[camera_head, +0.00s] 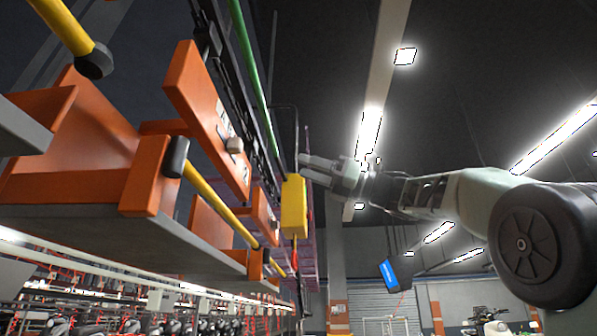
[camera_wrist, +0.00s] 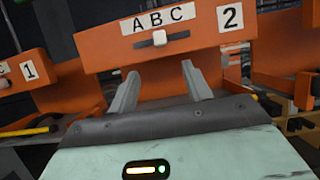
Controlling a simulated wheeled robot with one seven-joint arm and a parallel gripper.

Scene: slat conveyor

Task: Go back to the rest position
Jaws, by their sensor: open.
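My gripper (camera_head: 308,165) reaches in from the right in the head view, at the end of my raised arm. In the wrist view its two fingers (camera_wrist: 158,84) are spread apart with nothing between them. They point at an orange panel (camera_wrist: 110,56) marked "ABC" and "2". A white knob (camera_wrist: 160,38) sits in a dark slot below the letters, beyond the fingertips and apart from them. In the head view, the nearer orange panel (camera_head: 195,95) bears a pale knob (camera_head: 235,145), left of my gripper.
A yellow box (camera_head: 294,207) hangs just below and left of my gripper in the head view. Yellow bars with black ends (camera_head: 215,205) stick out by the orange-framed shelves. Another orange panel (camera_wrist: 65,88) marked "1" stands at left. Open air surrounds my arm above.

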